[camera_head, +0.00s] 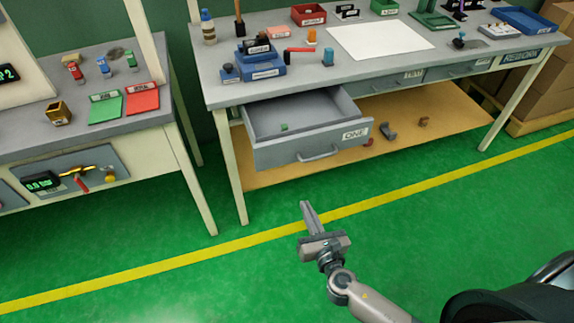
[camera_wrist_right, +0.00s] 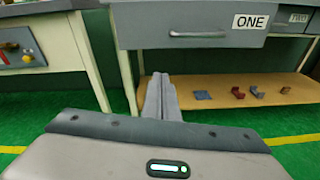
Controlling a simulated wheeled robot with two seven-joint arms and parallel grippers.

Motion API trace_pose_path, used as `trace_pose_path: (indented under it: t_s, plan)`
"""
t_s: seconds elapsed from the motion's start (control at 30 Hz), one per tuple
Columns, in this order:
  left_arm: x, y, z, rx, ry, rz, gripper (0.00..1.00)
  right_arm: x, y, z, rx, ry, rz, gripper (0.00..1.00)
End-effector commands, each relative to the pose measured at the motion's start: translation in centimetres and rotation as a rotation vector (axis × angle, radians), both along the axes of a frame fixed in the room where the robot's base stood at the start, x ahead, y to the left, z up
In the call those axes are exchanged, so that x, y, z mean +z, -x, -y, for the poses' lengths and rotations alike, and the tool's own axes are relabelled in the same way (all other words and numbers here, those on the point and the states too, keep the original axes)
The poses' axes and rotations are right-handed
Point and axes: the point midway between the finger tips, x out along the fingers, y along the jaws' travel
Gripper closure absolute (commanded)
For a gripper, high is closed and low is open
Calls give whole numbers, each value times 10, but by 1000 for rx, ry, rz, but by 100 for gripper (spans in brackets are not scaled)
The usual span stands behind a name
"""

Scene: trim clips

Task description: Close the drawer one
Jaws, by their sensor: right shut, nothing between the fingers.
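The drawer labelled ONE (camera_head: 278,157) is pulled out from under the grey workbench at its left end. It is grey, with a bar handle (camera_head: 318,153) on its front and a small green item (camera_head: 284,127) inside. Its front and handle also show in the right wrist view (camera_wrist_right: 150,25), above the fingers. My right gripper (camera_head: 307,208) is in front of and below the drawer, apart from it, with its fingers together and empty; the fingers show in the right wrist view (camera_wrist_right: 160,85). My left gripper is not in view.
The workbench top (camera_head: 390,75) holds a white sheet, blue blocks, trays and tools. A wooden lower shelf (camera_head: 440,125) carries several small parts. Another bench (camera_head: 60,130) stands at the left. Cardboard boxes (camera_head: 550,75) are at the far right. The green floor before the drawer is clear.

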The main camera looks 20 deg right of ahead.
Motion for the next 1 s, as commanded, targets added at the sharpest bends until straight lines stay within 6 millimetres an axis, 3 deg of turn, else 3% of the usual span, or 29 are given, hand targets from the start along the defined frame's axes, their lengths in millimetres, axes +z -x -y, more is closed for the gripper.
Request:
trace_pose_path:
  t_s: [0.03,0.1,0.2,0.67,1.0]
  plan:
    - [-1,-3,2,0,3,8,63,20,-1,-4,17,57,50,100]
    - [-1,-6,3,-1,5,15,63,40,-2,-9,29,116,99,100]
    - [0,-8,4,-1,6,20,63,55,-1,-13,37,161,133,100]
    - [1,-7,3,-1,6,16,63,58,-4,-13,37,168,139,100]
    - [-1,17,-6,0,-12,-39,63,59,-36,-14,36,169,140,100]
